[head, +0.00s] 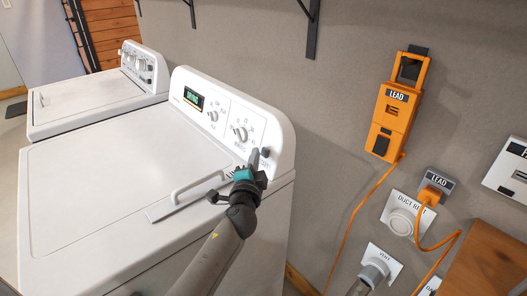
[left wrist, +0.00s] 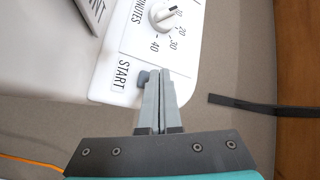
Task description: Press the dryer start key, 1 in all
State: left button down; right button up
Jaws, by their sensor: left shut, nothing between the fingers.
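The white dryer (head: 110,190) stands in the middle of the head view, with its raised control panel (head: 225,108) along the back. The panel has a small lit green display (head: 193,98) and two knobs. The start key (left wrist: 143,78) is a small grey-blue key beside the word START in the left wrist view. My left gripper (head: 253,160) is at the panel's right end, over the key. In the left wrist view its shut fingers (left wrist: 163,82) are right beside the key and partly overlap it. I cannot tell whether they touch it. My right gripper is not in view.
A second white machine (head: 85,95) stands at the far left. An orange LEAD box (head: 392,118) hangs on the grey wall, its cable running down to a plug (head: 432,190). A duct fitting (head: 402,220) and a wooden surface (head: 485,265) are at the right.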

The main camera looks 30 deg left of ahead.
pick_arm(q)
jog(key=shift+s+a+r+p, duration=0.25)
jog(key=shift+s+p, duration=0.1)
jog(key=shift+s, duration=0.25)
jog(key=shift+s+a+r+p, duration=0.25)
jog(key=shift+s+p, duration=0.15)
jog(key=shift+s, duration=0.15)
jog(key=shift+s+a+r+p, duration=0.15)
jog(key=shift+s+a+p, duration=0.15)
jog(key=shift+s, duration=0.3)
jog(key=shift+s+a+r, duration=0.1)
jog(key=shift+s, duration=0.3)
